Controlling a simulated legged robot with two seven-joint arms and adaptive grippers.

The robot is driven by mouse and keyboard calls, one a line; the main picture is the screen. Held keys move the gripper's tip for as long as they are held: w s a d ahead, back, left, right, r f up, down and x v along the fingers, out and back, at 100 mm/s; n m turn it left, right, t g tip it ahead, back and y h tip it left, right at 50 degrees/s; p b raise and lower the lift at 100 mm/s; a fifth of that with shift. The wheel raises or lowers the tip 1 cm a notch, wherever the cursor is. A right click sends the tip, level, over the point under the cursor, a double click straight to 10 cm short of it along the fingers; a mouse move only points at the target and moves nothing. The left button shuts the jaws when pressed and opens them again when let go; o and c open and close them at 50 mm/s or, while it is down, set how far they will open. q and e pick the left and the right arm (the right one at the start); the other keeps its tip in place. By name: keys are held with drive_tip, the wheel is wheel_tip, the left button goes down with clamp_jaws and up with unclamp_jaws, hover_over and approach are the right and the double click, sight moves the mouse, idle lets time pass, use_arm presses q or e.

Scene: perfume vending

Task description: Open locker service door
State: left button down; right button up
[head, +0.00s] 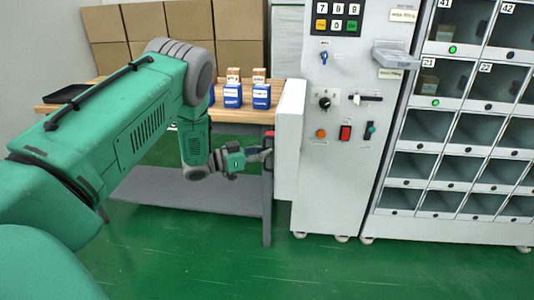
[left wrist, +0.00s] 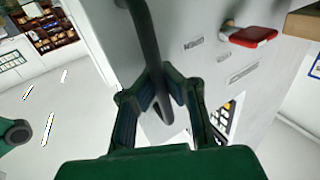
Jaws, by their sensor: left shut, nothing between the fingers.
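The white locker cabinet (head: 335,205) stands right of centre in the head view, with a white box-like panel (head: 289,150) on its left side. My left gripper (head: 262,156) is shut at the left edge of this panel. In the left wrist view a dark curved handle (left wrist: 146,42) runs down toward my left gripper (left wrist: 165,78), and its lower end shows between the fingers' outlines. Nothing is gripped; I cannot tell whether the fingers touch the handle. A red-tipped lever (left wrist: 252,37) is on the pale panel (left wrist: 195,22) to the right. My right gripper is not in view.
A wooden table (head: 250,116) with blue-and-white boxes (head: 232,95) stands behind my left arm. Cardboard boxes (head: 238,20) are stacked at the back. Locker compartments (head: 445,127) fill the right. Green floor (head: 200,260) is clear in front.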

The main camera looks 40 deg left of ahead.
use_arm(q)
drive_tip(key=c, duration=1.6)
unclamp_jaws()
drive_tip(key=shift+s+d+f, duration=0.1)
drive_tip(key=shift+s+f, duration=0.1)
drive_tip(key=shift+s, duration=0.15)
drive_tip(key=shift+r, duration=0.15)
drive_tip(key=shift+w, duration=0.1)
drive_tip(key=v, duration=1.2)
